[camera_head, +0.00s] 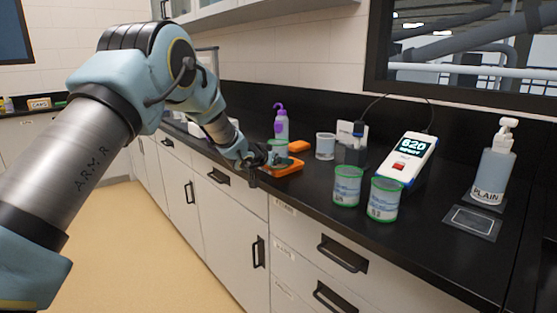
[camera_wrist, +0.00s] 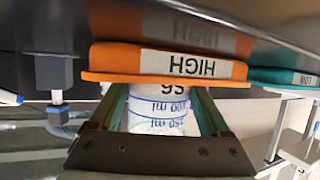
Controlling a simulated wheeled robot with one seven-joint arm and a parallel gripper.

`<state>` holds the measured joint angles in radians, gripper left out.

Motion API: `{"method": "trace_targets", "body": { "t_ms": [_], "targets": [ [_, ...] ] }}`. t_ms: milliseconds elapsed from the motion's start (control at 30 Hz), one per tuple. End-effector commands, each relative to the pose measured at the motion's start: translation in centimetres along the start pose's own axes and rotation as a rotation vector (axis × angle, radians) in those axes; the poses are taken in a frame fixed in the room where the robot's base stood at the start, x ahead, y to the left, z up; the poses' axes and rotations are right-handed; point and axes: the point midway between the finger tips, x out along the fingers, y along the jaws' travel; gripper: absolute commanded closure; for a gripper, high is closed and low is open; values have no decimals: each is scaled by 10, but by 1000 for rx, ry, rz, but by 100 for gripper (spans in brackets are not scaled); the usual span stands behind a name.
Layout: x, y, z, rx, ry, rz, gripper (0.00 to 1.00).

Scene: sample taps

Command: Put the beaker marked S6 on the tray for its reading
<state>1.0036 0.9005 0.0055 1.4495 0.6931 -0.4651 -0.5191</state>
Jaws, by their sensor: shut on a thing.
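The beaker marked S6 (camera_wrist: 158,112) is between the two fingers of my gripper (camera_wrist: 155,118) in the wrist view. It is clear with blue volume marks, and its lettering shows upside down. My gripper (camera_head: 266,158) is shut on it in the head view, at an orange tray (camera_head: 290,168) on the black counter. The orange tray's label reads HIGH in the wrist view (camera_wrist: 112,60). Its edge hides the beaker's lower end, so I cannot tell whether the beaker rests on it. A green tray (camera_wrist: 285,76) with a partly readable label lies beside it.
Two green-rimmed beakers (camera_head: 347,186) (camera_head: 384,199) stand right of my gripper, before a meter (camera_head: 409,158) reading 620. A dark square pad (camera_head: 473,222) lies at right.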

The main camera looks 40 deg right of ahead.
Motion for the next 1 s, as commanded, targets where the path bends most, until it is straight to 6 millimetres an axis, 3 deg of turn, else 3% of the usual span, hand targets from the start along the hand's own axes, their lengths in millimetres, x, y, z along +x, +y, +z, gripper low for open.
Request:
{"method": "trace_targets", "body": {
  "t_ms": [333,367,467,800,1000],
  "targets": [
    [2,0,3,0,2,0,82],
    [2,0,3,0,1,0,18],
    [1,0,3,0,1,0,7],
    [-1,0,-3,1,2,1,7],
    [-27,-1,1,1,2,-1,7]
  ]
}}
